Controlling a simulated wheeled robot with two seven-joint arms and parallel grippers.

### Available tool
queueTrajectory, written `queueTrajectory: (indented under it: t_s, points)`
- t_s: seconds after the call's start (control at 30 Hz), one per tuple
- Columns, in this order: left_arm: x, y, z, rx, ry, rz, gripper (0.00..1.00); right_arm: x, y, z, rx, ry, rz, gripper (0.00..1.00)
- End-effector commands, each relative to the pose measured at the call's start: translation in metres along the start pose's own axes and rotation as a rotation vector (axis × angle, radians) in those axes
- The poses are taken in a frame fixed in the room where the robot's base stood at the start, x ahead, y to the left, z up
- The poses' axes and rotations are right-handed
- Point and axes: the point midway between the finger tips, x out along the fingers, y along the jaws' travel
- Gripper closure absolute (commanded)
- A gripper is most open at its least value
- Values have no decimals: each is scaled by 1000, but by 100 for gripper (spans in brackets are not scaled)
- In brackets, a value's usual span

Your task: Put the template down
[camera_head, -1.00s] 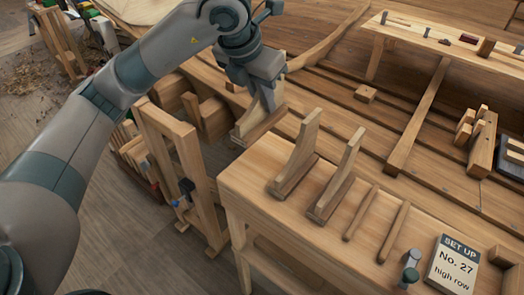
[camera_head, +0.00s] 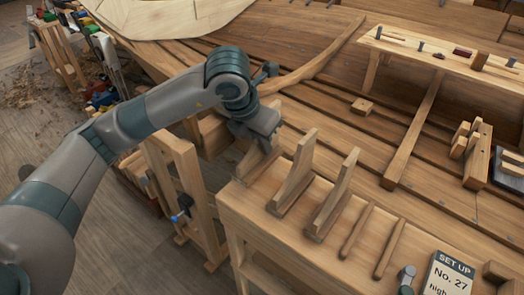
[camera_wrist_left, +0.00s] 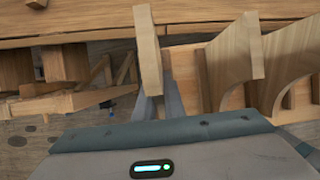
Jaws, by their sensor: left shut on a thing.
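My left gripper (camera_head: 262,134) is shut on a pale wooden template (camera_head: 252,162) with a foot block. It holds the template upright at the back left corner of the bench (camera_head: 285,240), left of two similar templates. The near one (camera_head: 294,178) and the far one (camera_head: 335,200) stand on the bench top. I cannot tell whether the held template's foot touches the wood. In the left wrist view, the held template (camera_wrist_left: 148,48) rises between the fingers, and a standing template (camera_wrist_left: 236,62) shows to its right. My right gripper is not in view.
Two wooden rods (camera_head: 358,230) lie on the bench right of the templates, beside a grey-headed tool (camera_head: 406,278) and a set-up card (camera_head: 450,274). A wooden stand (camera_head: 180,195) is close on the left.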

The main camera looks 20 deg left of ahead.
Motion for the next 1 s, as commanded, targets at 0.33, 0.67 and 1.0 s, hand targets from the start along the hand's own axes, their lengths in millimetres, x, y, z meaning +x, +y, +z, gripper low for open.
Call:
queueTrajectory:
  t_s: [0.33, 0.67, 1.0]
  points:
    - [28, 0, -12, -1, -1, 0, 100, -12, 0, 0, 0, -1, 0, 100]
    - [31, 0, -13, 0, -1, 0, 100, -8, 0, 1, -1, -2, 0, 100]
    - [30, 0, -13, 0, -1, 0, 72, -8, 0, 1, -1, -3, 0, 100]
